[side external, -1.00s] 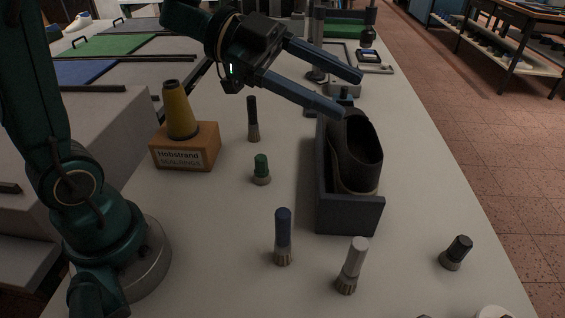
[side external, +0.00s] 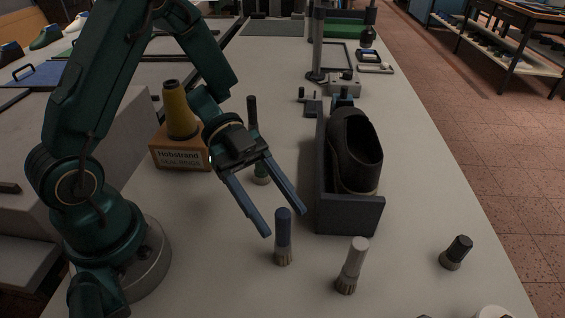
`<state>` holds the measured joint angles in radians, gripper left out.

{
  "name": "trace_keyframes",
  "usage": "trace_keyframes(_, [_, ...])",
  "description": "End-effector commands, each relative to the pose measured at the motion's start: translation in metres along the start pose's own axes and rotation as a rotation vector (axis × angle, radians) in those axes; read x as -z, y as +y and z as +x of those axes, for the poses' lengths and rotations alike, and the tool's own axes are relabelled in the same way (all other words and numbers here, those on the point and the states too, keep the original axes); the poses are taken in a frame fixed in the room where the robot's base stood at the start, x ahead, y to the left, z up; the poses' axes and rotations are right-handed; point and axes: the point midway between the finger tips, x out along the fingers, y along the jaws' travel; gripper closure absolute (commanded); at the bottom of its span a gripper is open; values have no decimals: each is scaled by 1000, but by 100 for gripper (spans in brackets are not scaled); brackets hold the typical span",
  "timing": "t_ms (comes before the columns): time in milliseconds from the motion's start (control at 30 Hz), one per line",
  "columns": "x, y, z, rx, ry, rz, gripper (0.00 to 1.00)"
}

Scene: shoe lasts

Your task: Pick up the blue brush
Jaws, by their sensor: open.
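The blue brush (side external: 284,230) stands upright on the white table, its blue handle up and its pale bristle end down. My gripper (side external: 284,223) is open with nothing between its two long blue fingers. The fingers point down and toward the front right. Their tips are close to the top of the blue brush in the picture, one on its left and one above its right. I cannot tell the exact height or depth gap between them.
A white brush (side external: 352,266) stands right of the blue one. A dark tray (side external: 349,219) holding a black shoe (side external: 356,150) lies behind it. A green brush (side external: 261,178) is partly hidden behind my gripper. A dark brush (side external: 456,252) stands far right.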

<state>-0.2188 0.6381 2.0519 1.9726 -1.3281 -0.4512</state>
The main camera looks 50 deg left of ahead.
Motion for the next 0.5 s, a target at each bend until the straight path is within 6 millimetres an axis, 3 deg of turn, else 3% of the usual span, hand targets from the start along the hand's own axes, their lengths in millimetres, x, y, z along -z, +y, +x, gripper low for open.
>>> trace_keyframes(167, [-7,0,9,-1,0,1,38])
trace_keyframes(500, [-6,0,48,-2,-1,1,38])
